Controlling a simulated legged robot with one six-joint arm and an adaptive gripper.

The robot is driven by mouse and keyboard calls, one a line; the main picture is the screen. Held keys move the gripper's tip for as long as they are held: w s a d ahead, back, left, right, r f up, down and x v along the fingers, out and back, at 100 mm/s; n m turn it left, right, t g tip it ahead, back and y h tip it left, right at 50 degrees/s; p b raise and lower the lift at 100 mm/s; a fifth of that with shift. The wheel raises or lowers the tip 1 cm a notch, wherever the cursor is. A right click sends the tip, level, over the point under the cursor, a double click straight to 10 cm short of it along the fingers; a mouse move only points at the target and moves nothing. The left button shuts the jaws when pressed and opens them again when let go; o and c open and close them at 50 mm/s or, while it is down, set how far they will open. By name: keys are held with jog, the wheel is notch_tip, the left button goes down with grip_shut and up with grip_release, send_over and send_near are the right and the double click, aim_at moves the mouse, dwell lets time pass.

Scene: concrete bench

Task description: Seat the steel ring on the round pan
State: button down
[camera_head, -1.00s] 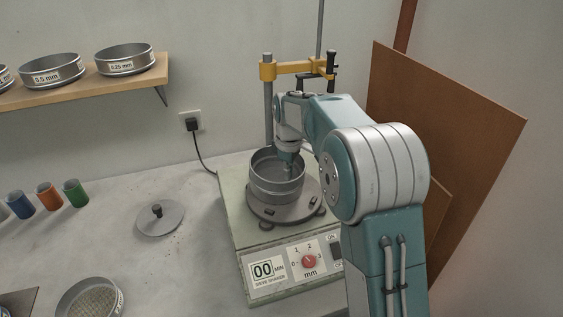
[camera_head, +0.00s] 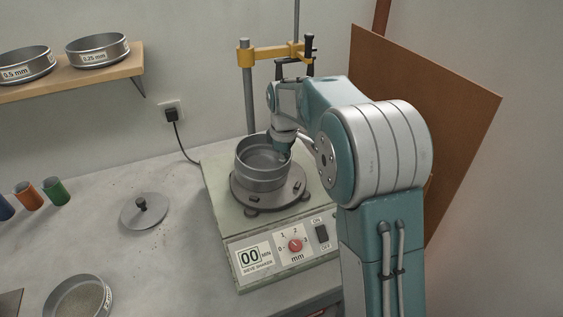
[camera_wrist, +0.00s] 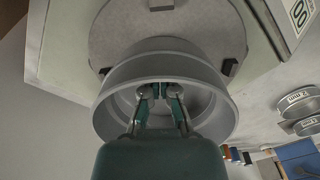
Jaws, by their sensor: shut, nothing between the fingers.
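The steel ring (camera_head: 258,172) stands upright on the round pan (camera_head: 260,186), on the shaker's round plate (camera_head: 290,195). A faint seam separates ring and pan; I cannot tell whether the ring is fully seated. In the wrist view, the ring (camera_wrist: 112,88) fills the middle, with the pan (camera_wrist: 165,46) beyond it. My gripper (camera_wrist: 160,91) is shut and empty, its fingertips inside the ring's mouth. In the head view, my gripper (camera_head: 284,155) is at the ring's right inner side; its tips are partly hidden.
The shaker (camera_head: 228,213) has a clamp post with a yellow bar (camera_head: 268,54) behind the ring. A lid (camera_head: 144,211) and a sieve (camera_head: 77,297) lie on the bench. Coloured cups (camera_head: 55,191) stand left. A brown board (camera_head: 425,110) leans at right.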

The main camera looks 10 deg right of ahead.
jog(key=shift+r, duration=0.1)
notch_tip(320, 180, up, 12)
jog(key=f, duration=0.1)
jog(key=s+d+t+y, duration=0.2)
jog(key=s+d+y, duration=0.1)
jog(key=s+d, duration=0.4)
jog(key=w+a+f, duration=0.1)
jog(key=f, duration=0.2)
jog(key=w+a+f, duration=0.1)
jog(key=w+f, duration=0.1)
jog(key=f, duration=0.2)
jog(key=w+a+f, duration=0.1)
jog(key=a+f, duration=0.1)
jog(key=f, duration=0.1)
jog(key=shift+w+f, duration=0.2)
jog(key=shift+w, duration=0.15)
jog(key=shift+w+a, duration=0.3)
jog(key=shift+a, duration=0.15)
